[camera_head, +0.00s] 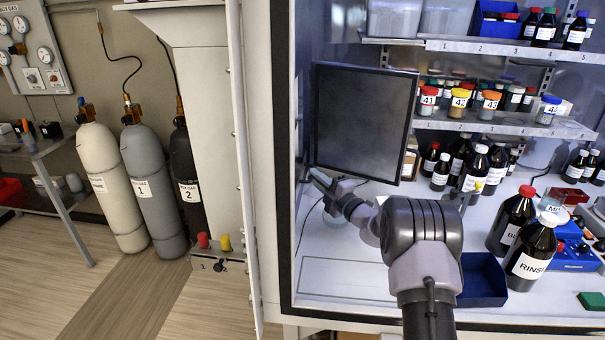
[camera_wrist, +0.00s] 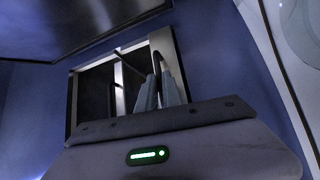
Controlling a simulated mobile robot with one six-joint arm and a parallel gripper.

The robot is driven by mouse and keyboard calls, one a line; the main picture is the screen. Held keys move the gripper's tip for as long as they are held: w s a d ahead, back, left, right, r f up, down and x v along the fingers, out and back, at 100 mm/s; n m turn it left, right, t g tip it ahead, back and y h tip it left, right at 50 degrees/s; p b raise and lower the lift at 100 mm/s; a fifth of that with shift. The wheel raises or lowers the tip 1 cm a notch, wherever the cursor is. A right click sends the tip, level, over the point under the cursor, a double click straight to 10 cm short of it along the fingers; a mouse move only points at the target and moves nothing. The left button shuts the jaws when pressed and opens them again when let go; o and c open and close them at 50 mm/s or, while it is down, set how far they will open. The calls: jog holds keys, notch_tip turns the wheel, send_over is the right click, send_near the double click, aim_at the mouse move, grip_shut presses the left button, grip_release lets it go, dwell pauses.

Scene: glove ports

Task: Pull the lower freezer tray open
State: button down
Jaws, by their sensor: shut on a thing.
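The open freezer door (camera_head: 362,125) is a dark square panel hanging below the upper shelf in the head view. Its dark surface also fills the upper left of the wrist view (camera_wrist: 70,25). Below it in the wrist view is the freezer opening (camera_wrist: 90,98), dark inside, with metal-edged tray fronts (camera_wrist: 119,88). My gripper (camera_wrist: 160,92) is shut at the right part of this opening, on a freezer tray's thin front or handle. Which tray it grips is hard to tell. In the head view my gripper (camera_head: 322,183) reaches just under the door, and the door hides the trays.
Labelled bottles (camera_head: 512,218) and a blue bin (camera_head: 482,281) stand right of my arm. Shelves with capped jars (camera_head: 458,103) run above.

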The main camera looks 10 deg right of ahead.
jog(key=s+d+p, duration=0.2)
jog(key=d, duration=0.6)
jog(key=shift+s+d, duration=0.15)
jog(key=shift+s, duration=0.2)
jog(key=c, duration=1.8)
grip_release()
jog(key=p+v, duration=0.1)
jog(key=v, duration=0.6)
jog(key=shift+s, duration=0.2)
jog(key=shift+p, duration=0.35)
